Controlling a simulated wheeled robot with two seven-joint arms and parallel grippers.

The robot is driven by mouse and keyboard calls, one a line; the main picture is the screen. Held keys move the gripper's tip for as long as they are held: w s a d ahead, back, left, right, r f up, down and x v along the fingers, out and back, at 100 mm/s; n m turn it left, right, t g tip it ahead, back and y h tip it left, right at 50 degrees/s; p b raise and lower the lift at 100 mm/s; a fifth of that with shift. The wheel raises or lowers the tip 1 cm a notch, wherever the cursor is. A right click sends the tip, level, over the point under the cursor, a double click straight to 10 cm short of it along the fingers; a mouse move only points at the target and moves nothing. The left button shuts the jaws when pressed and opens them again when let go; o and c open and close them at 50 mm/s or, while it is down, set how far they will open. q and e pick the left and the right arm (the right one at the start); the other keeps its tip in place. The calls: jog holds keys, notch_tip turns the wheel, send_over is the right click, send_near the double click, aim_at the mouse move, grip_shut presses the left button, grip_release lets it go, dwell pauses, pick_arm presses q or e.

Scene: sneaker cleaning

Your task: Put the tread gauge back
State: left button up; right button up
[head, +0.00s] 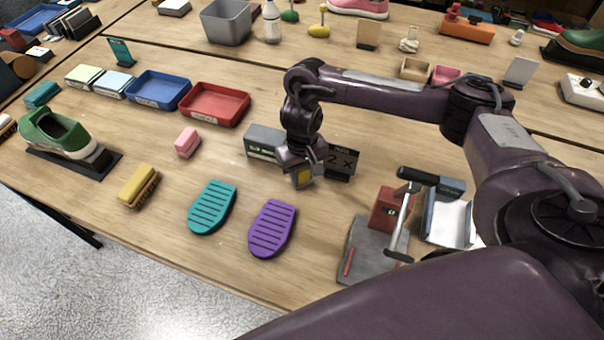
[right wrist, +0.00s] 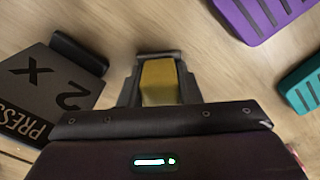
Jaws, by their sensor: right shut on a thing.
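My right gripper (head: 303,176) is shut on a small yellow piece (head: 305,178), apparently the tread gauge, above the middle of the table. In the right wrist view, the yellow piece (right wrist: 158,82) sits between the two dark fingers of the gripper (right wrist: 157,75). Its lower end is partly hidden by the fingers, and I cannot tell its exact height above the wood. A dark plate marked "PRESS 2 X" (right wrist: 45,88) lies beside the gripper; it also shows in the head view (head: 343,160). My left gripper is out of view.
A grey device (head: 262,139) stands behind the gripper. Purple (head: 272,228) and teal (head: 212,207) ridged soles lie in front and left. A stand with a red block (head: 384,209) and a black-handled tool is at right. Red (head: 214,104) and blue (head: 158,89) trays stand farther back.

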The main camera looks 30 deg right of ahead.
jog(key=o, duration=1)
jog(key=shift+f, duration=0.1)
notch_tip(320, 180, up, 11)
jog(key=p, duration=0.4)
jog(key=shift+r, duration=0.7)
jog(key=shift+s, duration=0.1)
